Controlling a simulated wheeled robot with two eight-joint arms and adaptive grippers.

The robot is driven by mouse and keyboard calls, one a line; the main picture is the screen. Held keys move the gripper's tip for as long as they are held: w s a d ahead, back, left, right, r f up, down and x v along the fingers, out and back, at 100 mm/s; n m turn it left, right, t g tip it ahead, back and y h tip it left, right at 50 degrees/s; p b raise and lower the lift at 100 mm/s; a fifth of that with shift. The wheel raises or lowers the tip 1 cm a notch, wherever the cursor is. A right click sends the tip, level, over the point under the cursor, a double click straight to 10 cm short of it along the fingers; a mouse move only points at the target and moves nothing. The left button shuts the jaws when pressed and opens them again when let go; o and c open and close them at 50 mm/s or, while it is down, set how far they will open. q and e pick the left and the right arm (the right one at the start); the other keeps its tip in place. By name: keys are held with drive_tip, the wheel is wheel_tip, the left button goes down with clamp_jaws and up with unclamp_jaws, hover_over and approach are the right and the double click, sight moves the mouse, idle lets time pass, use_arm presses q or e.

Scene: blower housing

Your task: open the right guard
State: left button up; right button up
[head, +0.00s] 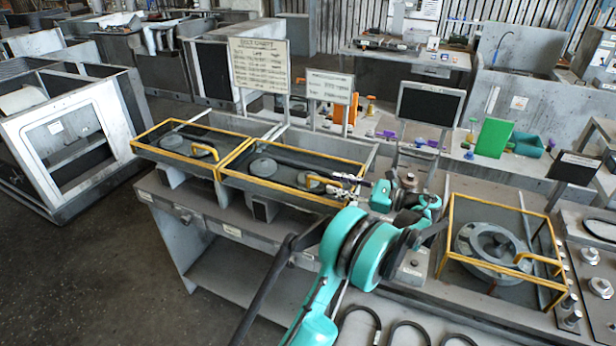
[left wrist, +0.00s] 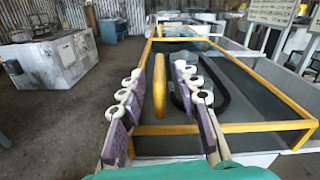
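Three yellow-framed guards show in the head view: one at left (head: 181,161), one in the middle (head: 274,188) and a taller one at right (head: 447,232). All three look down over round grey parts. The right one has a yellow handle (head: 540,261). My left gripper (head: 336,184) is at the middle guard's handle (head: 314,182). In the left wrist view, the left gripper (left wrist: 160,75) is open, with a yellow handle (left wrist: 159,92) upright between its fingers. I cannot tell whether the fingers touch it. My right gripper is not in view.
Sign boards (head: 259,64) stand behind the left and middle guards. A dark screen (head: 430,104) stands behind my arm. Bolts and fittings (head: 590,256) lie at far right. A green block (head: 494,138) sits on the back bench. Open floor (head: 105,270) lies at left.

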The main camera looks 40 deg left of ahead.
sight(311, 177)
use_arm(q)
drive_tip(key=b+x, duration=0.1)
drive_tip(key=x, duration=0.6)
clamp_jaws()
